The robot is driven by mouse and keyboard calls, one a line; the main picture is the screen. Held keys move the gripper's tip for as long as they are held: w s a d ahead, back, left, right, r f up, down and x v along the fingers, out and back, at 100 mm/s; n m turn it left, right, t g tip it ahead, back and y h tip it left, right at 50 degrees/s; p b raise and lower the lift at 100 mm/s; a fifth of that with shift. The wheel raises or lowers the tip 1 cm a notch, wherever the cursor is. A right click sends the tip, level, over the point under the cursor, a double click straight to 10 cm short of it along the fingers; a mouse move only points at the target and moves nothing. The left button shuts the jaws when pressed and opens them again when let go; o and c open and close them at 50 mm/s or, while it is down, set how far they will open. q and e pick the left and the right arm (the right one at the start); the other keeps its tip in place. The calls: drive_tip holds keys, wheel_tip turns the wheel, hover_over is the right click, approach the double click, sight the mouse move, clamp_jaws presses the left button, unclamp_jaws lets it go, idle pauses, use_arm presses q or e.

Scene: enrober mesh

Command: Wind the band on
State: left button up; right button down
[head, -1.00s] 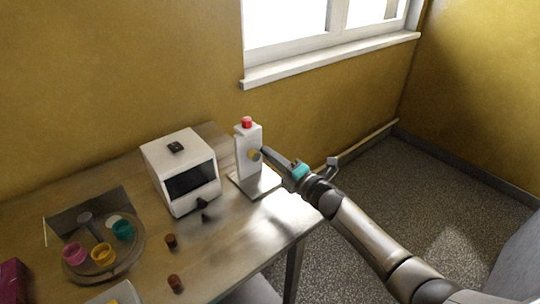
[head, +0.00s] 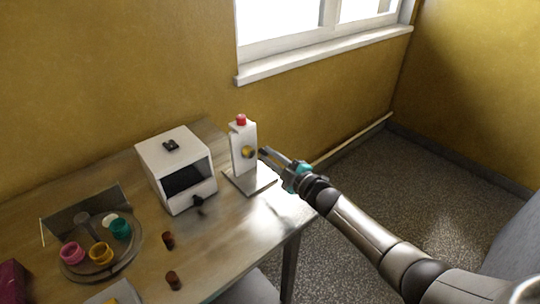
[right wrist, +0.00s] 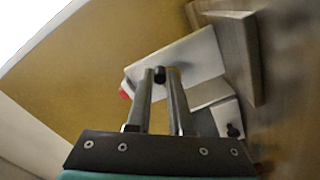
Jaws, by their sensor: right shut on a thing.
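A white upright post (head: 236,143) with a red cap (head: 241,119) and a yellow round hub (head: 248,152) stands on a grey base plate (head: 262,181) at the table's right end. My right gripper (head: 263,153) is just right of the hub. In the right wrist view its fingers (right wrist: 160,85) are shut on a small dark knob (right wrist: 160,74) in front of the white post (right wrist: 190,60). I cannot make out the knob's link to the hub. No band can be told for sure. My left gripper is not in view.
A white box (head: 165,151) with a dark window stands left of the post. A round tray (head: 130,258) with pink (head: 71,253), yellow (head: 101,253) and teal (head: 120,229) cups lies farther left. Two brown pieces (head: 168,240) lie on the table (head: 222,235). A wall and window are behind.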

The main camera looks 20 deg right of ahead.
drive_tip(key=shift+f+m, duration=0.15)
drive_tip(key=shift+m, duration=0.25)
drive_tip(key=c, duration=0.8)
unclamp_jaws()
drive_tip(key=shift+s, duration=0.1)
drive_tip(key=p+v, duration=0.2)
drive_tip(key=v, duration=1.3)
